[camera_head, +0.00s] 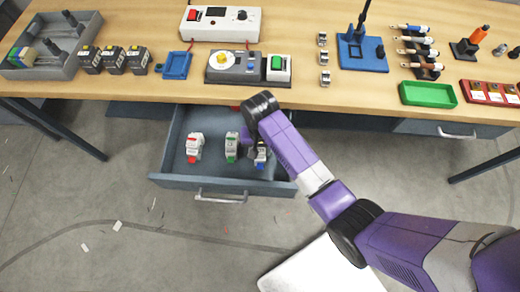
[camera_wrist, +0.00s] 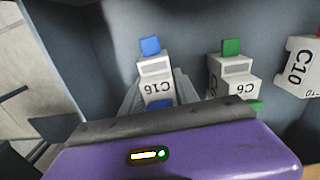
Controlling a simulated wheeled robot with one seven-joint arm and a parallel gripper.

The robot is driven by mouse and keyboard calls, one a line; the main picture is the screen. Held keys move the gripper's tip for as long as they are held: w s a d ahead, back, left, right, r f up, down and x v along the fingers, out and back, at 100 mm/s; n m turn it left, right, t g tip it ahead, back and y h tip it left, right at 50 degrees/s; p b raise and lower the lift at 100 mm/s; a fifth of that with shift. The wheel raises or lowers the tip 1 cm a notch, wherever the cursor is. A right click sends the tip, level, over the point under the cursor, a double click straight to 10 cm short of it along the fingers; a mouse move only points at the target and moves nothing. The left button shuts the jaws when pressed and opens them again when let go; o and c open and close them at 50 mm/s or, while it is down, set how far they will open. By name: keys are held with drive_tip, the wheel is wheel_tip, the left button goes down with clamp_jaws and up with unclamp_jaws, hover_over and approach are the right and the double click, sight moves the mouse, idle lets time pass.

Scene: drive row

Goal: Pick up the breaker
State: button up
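A white breaker with a blue lever, marked C16 (camera_wrist: 155,88), is in the open drawer (camera_head: 172,181); the blue one also shows in the head view (camera_head: 261,156), partly hidden by my arm. My gripper (camera_wrist: 157,95) is down at it, with a grey finger on either side. The purple gripper body hides the lower part of the fingers, and I cannot tell whether they touch the breaker. My gripper also shows in the head view (camera_head: 253,146), mostly covered by the wrist.
A green-lever breaker marked C6 (camera_wrist: 232,78) stands close beside, and a breaker marked C10 (camera_wrist: 302,66) is farther along, red-topped in the head view (camera_head: 194,148). The drawer walls surround them. The wooden workbench (camera_head: 140,88) with devices and trays lies above and behind.

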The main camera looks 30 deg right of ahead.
clamp_jaws()
drive_tip(key=shift+r, duration=0.15)
